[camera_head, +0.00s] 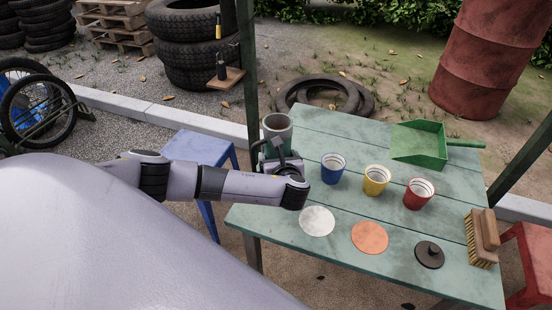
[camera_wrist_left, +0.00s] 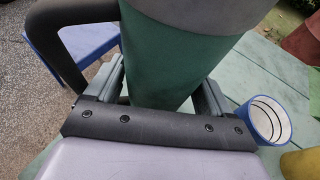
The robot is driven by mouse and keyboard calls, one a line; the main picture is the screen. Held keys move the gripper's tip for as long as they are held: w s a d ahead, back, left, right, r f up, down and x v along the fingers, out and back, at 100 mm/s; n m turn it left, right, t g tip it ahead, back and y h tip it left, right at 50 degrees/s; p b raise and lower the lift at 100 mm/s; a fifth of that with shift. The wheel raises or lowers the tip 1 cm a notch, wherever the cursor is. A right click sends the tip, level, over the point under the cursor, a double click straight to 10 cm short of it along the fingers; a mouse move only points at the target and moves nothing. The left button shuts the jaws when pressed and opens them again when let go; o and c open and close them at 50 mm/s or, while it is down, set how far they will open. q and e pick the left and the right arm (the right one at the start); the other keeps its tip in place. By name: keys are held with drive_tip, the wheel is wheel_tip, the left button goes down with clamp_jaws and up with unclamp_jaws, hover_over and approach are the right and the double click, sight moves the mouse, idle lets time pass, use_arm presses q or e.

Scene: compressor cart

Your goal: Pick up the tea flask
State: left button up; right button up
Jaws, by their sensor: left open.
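The tea flask (camera_head: 277,124) stands upright at the left back part of the green table, its grey upper part and open-looking top showing above my gripper. In the left wrist view its green body (camera_wrist_left: 165,60) with a grey band fills the middle, and a black handle (camera_wrist_left: 50,45) curves out on the left. My left gripper (camera_head: 281,152) is at the flask, open, with one finger on each side of the green body. In the wrist view (camera_wrist_left: 160,88) small gaps seem to show, but contact is hard to tell. My right gripper is not in view.
The table (camera_head: 315,128) bears a blue cup (camera_head: 332,170), yellow cup (camera_head: 375,181), red cup (camera_head: 418,195), white disc (camera_head: 317,221), orange disc (camera_head: 369,238), dark knobbed lid (camera_head: 429,254), brush (camera_head: 482,238) and green dustpan (camera_head: 419,145). A blue stool (camera_head: 197,148) stands left of the table.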

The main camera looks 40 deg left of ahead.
use_arm(q)
drive_tip(key=shift+w+a+f, duration=0.1)
drive_tip(key=shift+w+a, duration=0.1)
drive_tip(key=c, duration=1.3)
drive_tip(key=shift+c, duration=0.8)
drive_tip(key=shift+r, duration=0.3)
wheel_tip(320, 180, up, 20)
drive_tip(key=p, duration=0.5)
drive_tip(key=shift+f, duration=0.25)
